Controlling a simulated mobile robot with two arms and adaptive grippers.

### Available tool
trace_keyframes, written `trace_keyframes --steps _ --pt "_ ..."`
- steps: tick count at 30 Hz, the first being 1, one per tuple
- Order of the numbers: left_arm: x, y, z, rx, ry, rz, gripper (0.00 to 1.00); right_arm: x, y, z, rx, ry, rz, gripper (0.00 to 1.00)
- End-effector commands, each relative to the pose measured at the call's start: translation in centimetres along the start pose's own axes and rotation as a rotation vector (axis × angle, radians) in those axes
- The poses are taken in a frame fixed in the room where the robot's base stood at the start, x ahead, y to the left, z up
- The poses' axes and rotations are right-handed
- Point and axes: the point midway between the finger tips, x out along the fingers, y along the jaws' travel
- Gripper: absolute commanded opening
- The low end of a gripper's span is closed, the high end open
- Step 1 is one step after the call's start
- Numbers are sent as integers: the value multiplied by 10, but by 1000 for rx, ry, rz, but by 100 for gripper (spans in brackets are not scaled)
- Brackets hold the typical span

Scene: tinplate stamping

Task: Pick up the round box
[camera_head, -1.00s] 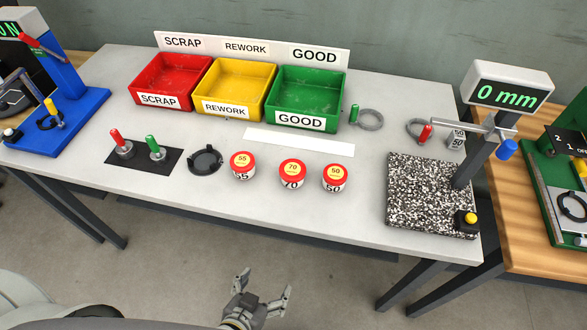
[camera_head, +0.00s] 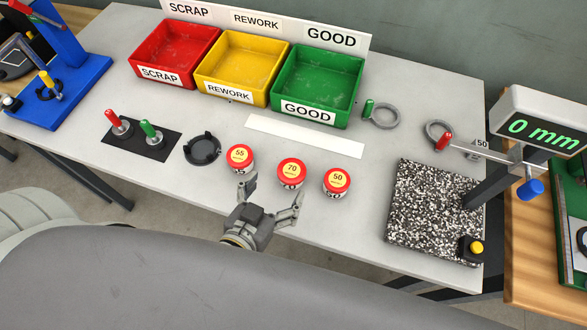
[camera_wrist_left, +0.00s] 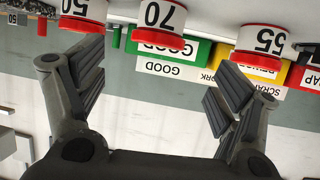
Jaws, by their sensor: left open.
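Three round boxes with red lids stand upright in a row on the grey table (camera_head: 330,235): box 55 (camera_head: 240,157), box 70 (camera_head: 291,172) and box 50 (camera_head: 336,182). My left gripper (camera_head: 272,192) is open and empty at the table's front edge, on the near side of boxes 55 and 70. Its left finger tip overlaps the lower edge of box 55 in the picture; contact cannot be told. The left wrist view is upside down; box 70 (camera_wrist_left: 158,20) shows between the spread fingers, beyond them, with box 55 (camera_wrist_left: 262,42) and box 50 (camera_wrist_left: 84,10) at the sides.
A black round holder (camera_head: 202,150) sits left of box 55, beside a black mat with a red and a green plug gauge (camera_head: 151,136). Red, yellow and green bins (camera_head: 329,84) stand behind. A speckled stone plate (camera_head: 425,215) with a gauge stands right.

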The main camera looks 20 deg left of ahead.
Motion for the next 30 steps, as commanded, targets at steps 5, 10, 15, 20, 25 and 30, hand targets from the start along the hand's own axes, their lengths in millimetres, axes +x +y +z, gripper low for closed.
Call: trace_keyframes --steps 5,10,15,20,25,30 --pt "23 0 -2 0 2 0 87 -7 -7 33 0 -51 -8 29" --pt "34 0 -1 0 0 0 87 -8 -6 30 -1 -46 -7 29" --pt "41 1 -2 0 1 0 87 -10 -2 4 0 -6 -3 29" --pt "60 3 -4 0 1 0 87 -19 -1 -4 0 5 -1 29" --pt "79 3 -2 1 0 0 87 -23 -2 4 0 -8 -3 29" --pt "87 3 0 -1 -1 0 87 -24 -3 13 0 -23 -4 29"
